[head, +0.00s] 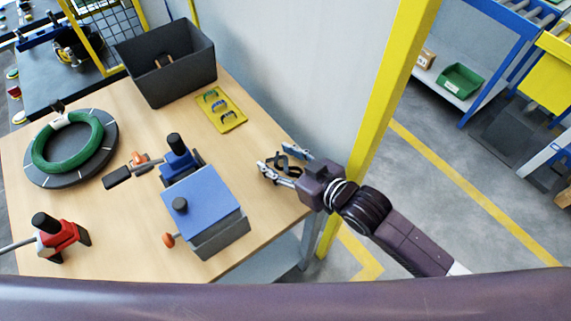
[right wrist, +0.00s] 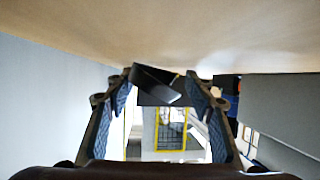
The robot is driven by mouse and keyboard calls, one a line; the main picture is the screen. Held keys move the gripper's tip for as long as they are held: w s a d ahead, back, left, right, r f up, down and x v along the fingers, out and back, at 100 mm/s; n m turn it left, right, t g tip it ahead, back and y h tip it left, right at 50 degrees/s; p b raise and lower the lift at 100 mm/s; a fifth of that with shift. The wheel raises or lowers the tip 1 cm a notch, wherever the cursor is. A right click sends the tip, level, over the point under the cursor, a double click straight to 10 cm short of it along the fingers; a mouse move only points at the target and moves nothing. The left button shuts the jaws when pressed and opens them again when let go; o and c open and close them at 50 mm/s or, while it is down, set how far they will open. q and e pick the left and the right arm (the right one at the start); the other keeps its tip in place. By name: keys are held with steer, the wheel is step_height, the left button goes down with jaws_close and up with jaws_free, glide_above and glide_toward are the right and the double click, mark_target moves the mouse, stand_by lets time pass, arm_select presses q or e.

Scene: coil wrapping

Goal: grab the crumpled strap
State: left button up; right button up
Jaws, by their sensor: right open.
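The crumpled strap (head: 283,163) is a small dark looped band near the right edge of the wooden table. My right gripper (head: 274,160) is there with its fingers spread on either side of it. In the right wrist view the strap (right wrist: 157,84) shows as a black bent band between the two open fingertips (right wrist: 163,88), nearer the left one. I cannot tell whether a finger touches it. My left gripper is not in view.
A yellow tray (head: 232,124) with small clips and a dark bin (head: 150,80) stand behind. A blue-topped box (head: 205,205), red tool (head: 62,233) and green coil (head: 78,160) are further left. A yellow post (head: 390,80) and a wall rise close by the right gripper.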

steer(key=c, duration=1)
